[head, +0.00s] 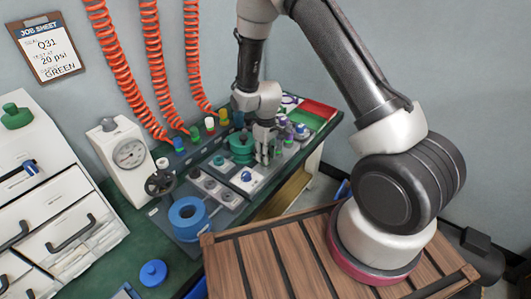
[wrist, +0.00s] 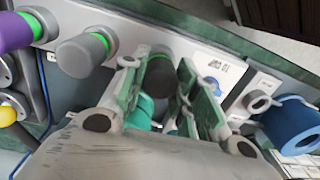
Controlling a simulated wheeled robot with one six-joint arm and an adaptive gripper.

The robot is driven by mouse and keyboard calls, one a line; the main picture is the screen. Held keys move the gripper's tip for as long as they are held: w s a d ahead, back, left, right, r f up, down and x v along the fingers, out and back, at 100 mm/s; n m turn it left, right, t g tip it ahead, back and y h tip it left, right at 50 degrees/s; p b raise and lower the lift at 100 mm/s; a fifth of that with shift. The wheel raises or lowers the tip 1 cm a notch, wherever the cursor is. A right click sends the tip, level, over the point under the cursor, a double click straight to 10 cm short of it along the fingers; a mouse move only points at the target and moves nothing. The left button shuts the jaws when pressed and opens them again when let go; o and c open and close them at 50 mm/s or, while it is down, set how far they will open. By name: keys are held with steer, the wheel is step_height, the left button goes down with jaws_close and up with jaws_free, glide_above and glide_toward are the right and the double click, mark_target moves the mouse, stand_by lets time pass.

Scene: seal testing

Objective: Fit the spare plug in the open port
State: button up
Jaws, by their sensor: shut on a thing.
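My gripper (head: 264,155) is low over the test bench. In the wrist view my gripper (wrist: 160,88) has its green-padded fingers on either side of a dark grey plug (wrist: 159,74) with a green ring, and is shut on it. The plug's lower end is hidden, so I cannot tell whether it is seated or lifted. A lighter grey plug (wrist: 82,55) and a purple plug (wrist: 18,33), both green-ringed, stand to its left. A pale round fitting with a dark hole (wrist: 258,102) is to the right. A small blue plug (head: 246,176) sits on a white plate near my gripper.
A teal stepped cylinder (head: 241,147) stands close beside my gripper. A large blue ring (head: 188,213) lies at the bench's near end. A gauge (head: 129,153), a black handwheel (head: 160,183) and orange coiled hoses (head: 152,65) are to the left. The job sheet (head: 50,47) reads "Q31", "20 psi", "GREEN".

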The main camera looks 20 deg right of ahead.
steer(key=o, duration=1.2)
steer(key=shift+c, duration=0.2)
step_height(320, 180, up, 12)
steer(key=shift+w+d, duration=0.1)
steer(key=s+d+r+m+t, duration=0.1)
steer(key=s+d+r+m, duration=0.1)
steer(key=s+d+r, duration=0.3)
steer(key=s+d+r+m+t, duration=0.2)
steer(key=s+d+r+m, duration=0.1)
steer(key=s+r, duration=0.9)
steer(key=s+d+r+m+t, duration=0.1)
steer(key=s+d+r+m, duration=0.1)
steer(key=s+d+r, duration=0.4)
steer(key=s+r, duration=0.3)
steer(key=r, duration=0.2)
steer(key=shift+s+d+r+m+t, duration=0.3)
steer(key=shift+s, duration=0.05)
